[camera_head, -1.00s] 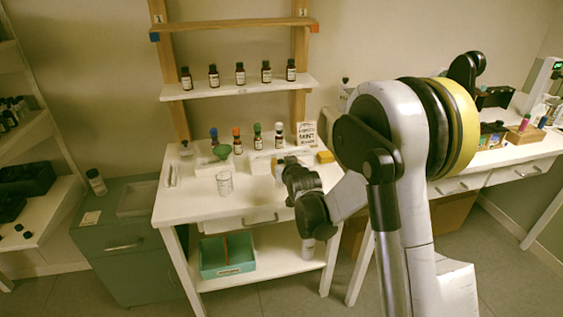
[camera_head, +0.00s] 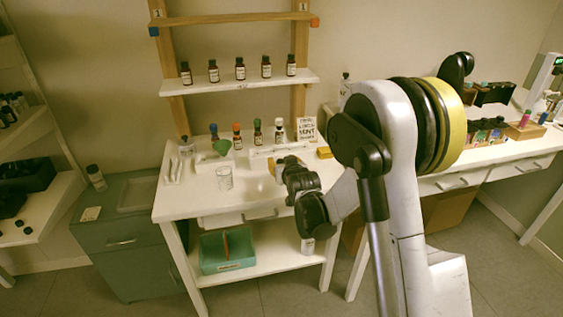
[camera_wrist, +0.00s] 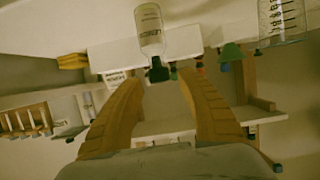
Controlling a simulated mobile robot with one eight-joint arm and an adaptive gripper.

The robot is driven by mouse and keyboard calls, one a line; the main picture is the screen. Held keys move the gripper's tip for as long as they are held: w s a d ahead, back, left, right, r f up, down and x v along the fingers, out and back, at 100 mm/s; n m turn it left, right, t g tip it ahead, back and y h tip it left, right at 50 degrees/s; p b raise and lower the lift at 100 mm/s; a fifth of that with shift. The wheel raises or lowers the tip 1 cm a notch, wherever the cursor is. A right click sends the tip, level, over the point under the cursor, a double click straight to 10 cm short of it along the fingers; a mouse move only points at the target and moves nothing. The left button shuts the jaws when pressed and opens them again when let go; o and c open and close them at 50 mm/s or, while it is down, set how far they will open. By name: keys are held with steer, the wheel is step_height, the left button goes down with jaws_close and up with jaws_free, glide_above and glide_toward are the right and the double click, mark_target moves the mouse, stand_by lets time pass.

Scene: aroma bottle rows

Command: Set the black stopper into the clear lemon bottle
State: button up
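The clear lemon bottle (camera_wrist: 150,28) is in the wrist view, which is upside down, so its labelled body is at the top and its neck points down the picture. The black stopper (camera_wrist: 158,72) is at the neck end, in line with it. I cannot tell how deep it sits. My gripper (camera_wrist: 160,78) has its two orange fingers apart, one on each side of the stopper, with gaps showing. In the head view my gripper (camera_head: 278,170) is low over the right part of the white table; my arm hides the bottle and stopper there.
A glass beaker (camera_head: 224,177) and a green funnel (camera_head: 222,146) stand left of my gripper. A shelf (camera_head: 240,85) with several dark bottles is above. The table's front left is clear.

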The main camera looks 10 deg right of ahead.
steer(key=shift+s, duration=0.1)
steer(key=v, duration=1.2)
steer(key=s+r+g, duration=0.2)
steer(key=s+g, duration=0.1)
steer(key=s, duration=1.1)
steer(key=s+r+g, duration=0.2)
steer(key=s+g, duration=0.1)
steer(key=s, duration=1.2)
steer(key=shift+s+g, duration=0.15)
steer(key=shift+g, duration=0.25)
steer(key=shift+r, duration=0.15)
